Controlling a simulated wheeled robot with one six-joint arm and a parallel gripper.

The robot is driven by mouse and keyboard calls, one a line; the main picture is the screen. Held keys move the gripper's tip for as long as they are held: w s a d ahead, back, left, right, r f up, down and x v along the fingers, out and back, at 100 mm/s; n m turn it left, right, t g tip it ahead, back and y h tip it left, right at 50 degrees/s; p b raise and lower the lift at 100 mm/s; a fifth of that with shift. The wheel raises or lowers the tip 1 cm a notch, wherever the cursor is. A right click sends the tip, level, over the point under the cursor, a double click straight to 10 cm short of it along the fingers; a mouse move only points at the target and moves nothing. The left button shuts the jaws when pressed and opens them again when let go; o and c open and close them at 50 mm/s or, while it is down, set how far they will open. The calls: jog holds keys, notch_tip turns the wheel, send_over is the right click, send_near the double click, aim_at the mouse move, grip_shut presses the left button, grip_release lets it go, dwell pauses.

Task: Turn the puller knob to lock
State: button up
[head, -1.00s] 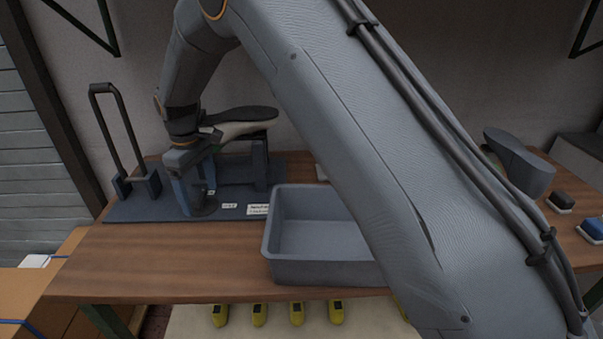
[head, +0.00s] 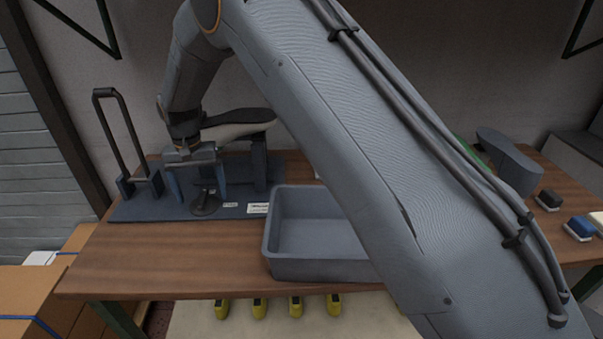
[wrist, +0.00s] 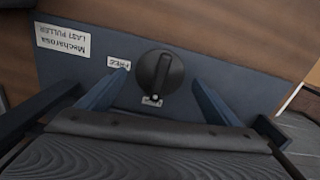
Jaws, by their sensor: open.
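The puller knob (wrist: 160,73) is a dark round dial with a raised bar on the blue base of the last puller. In the wrist view, the bar's white-marked end points down at a small label (wrist: 152,101) whose text I cannot read, away from the FREE label (wrist: 118,64). My gripper (wrist: 160,98) is open, with one blue finger on each side of the knob and visible gaps between. In the head view my gripper (head: 196,186) is over the knob (head: 205,204), its fingers pointing down. Nothing is held.
A dark-soled shoe last (head: 240,128) rests on the puller's stand behind my gripper. A tall black handle (head: 125,140) rises at the left. A grey bin (head: 320,268) stands to the right on the wooden table (head: 160,260). My arm hides much of the table's right side.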

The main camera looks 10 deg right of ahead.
aim_at(202, 197)
jog(key=shift+m, duration=0.6)
notch_tip(202, 197, up, 8)
jog(key=shift+f+b, duration=0.25)
jog(key=shift+b, duration=0.8)
jog(key=s+d, duration=0.3)
jog(key=d, duration=0.6)
jog(key=s+d+r+p, duration=0.1)
jog(key=s+d, duration=0.3)
jog(key=d, duration=0.5)
jog(key=s+d+r+p, duration=0.1)
jog(key=s+d, duration=0.2)
jog(key=d, duration=0.6)
jog(key=shift+s+r+t, duration=0.25)
jog(key=shift+t, duration=0.15)
jog(key=s+d+f, duration=0.2)
jog(key=s+d, duration=0.8)
jog(key=s, duration=0.5)
jog(key=shift+d+f+n, duration=0.25)
jog(key=shift+d+n, duration=0.15)
